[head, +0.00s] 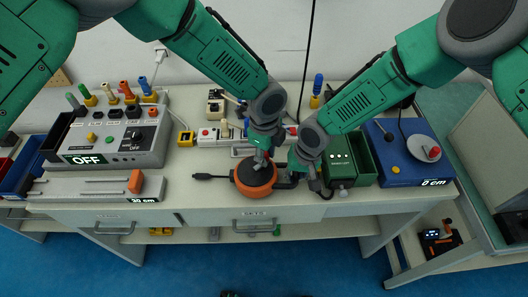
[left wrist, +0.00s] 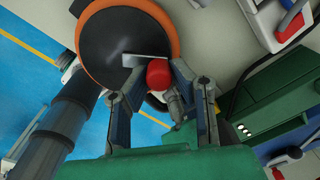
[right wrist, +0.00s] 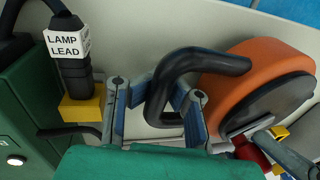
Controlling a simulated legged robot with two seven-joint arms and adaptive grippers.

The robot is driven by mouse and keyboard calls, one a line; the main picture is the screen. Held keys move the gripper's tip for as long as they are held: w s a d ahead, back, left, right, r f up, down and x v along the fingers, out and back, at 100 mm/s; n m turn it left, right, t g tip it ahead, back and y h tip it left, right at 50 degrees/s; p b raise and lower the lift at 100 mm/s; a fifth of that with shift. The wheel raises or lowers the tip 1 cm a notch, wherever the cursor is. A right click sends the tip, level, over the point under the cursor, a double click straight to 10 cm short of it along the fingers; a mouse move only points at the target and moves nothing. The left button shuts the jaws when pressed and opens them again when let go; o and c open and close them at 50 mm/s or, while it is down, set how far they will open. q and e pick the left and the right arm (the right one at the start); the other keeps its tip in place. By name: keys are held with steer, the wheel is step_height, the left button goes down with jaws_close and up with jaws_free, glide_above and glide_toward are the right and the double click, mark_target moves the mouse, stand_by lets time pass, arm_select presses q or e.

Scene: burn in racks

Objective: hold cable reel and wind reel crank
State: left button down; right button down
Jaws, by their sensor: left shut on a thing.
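The orange and black cable reel (head: 253,180) lies near the front edge of the bench, with a black cable plug at its left. My left gripper (head: 263,155) is above the reel. In the left wrist view its fingers (left wrist: 156,76) are shut on the red crank knob (left wrist: 158,74), beside the grey crank arm (left wrist: 144,60). My right gripper (head: 298,170) is at the reel's right side. In the right wrist view its fingers (right wrist: 157,92) stand apart on either side of the reel's black handle (right wrist: 205,61), with a gap visible beside the handle.
A grey control box (head: 115,137) marked OFF and a slide rail with an orange block (head: 136,181) are at the left. A green box (head: 338,158) and a blue unit (head: 400,150) are close on the right. A black LAMP LEAD connector (right wrist: 72,65) stands beside my right gripper.

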arm_select(q)
steer(key=shift+s+d+m, duration=0.2)
steer(key=shift+s+m, duration=0.05)
steer(key=shift+m, duration=0.55)
steer(key=shift+s+d+m, duration=0.2)
steer(key=shift+m, duration=0.6)
steer(key=shift+d, duration=0.1)
steer(key=c, duration=1.4)
jaws_free()
steer(key=shift+r, duration=0.2)
step_height(320, 180, up, 12)
steer(key=shift+a+f, duration=0.25)
steer(key=shift+a, duration=0.1)
